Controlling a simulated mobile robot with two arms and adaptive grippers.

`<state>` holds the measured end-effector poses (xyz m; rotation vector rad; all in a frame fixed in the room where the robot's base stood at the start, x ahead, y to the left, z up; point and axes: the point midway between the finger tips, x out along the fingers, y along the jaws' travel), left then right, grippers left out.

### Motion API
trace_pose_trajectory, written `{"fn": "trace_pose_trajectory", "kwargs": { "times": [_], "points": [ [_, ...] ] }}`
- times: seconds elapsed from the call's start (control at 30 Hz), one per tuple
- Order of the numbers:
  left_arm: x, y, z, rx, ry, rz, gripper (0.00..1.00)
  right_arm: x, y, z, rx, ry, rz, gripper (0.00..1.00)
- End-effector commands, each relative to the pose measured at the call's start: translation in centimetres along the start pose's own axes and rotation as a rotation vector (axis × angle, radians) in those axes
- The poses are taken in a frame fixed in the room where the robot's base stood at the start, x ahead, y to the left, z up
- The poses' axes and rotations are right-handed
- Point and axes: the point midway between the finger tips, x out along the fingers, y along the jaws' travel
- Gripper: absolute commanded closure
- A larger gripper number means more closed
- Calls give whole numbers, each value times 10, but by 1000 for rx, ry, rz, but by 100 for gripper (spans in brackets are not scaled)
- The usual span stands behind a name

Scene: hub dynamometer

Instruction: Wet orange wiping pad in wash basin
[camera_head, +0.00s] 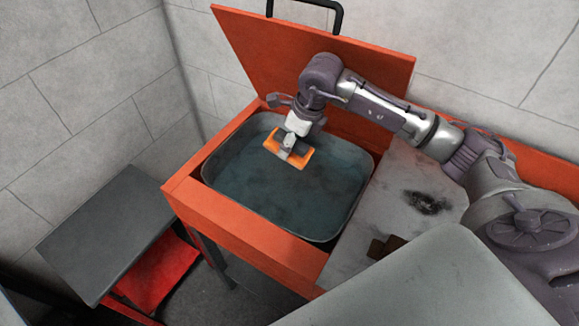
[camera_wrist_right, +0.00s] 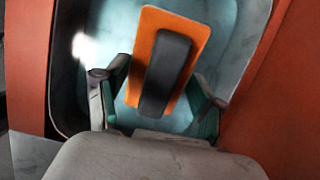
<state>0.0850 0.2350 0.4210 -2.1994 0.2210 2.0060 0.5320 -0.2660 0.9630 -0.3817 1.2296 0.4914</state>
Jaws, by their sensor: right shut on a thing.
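The orange wiping pad (camera_head: 290,152) is in my right gripper (camera_head: 293,140), over the wash basin in the head view. In the right wrist view the pad (camera_wrist_right: 189,22) shows its orange plate with a dark grey handle (camera_wrist_right: 166,75) between the two fingers of my right gripper (camera_wrist_right: 158,95). The wash basin (camera_head: 345,221) is a grey tub with dark bluish water, set in an orange cabinet. The pad is at or above the water; I cannot tell whether it touches it. My left gripper is not in view.
The orange lid (camera_head: 300,55) with a black handle (camera_head: 337,17) stands open behind the basin. A stained grey worktop (camera_head: 400,190) with a dark brown object (camera_head: 386,247) lies right of the basin. A dark-topped table (camera_head: 110,228) stands at the left.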

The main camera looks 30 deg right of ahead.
Motion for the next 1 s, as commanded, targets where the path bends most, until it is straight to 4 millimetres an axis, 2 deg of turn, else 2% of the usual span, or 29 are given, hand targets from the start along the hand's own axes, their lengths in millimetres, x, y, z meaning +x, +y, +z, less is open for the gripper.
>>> {"fn": "trace_pose_trajectory", "kwargs": {
  "times": [0.27, 0.63, 1.0],
  "points": [
    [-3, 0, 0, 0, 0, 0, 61, -5, 0, 2, 0, -1, -1, 60],
    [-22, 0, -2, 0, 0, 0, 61, -38, -1, 12, -1, 0, -1, 60],
    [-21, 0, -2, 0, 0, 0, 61, -38, -1, 12, 0, 0, 0, 60]
  ]
}}
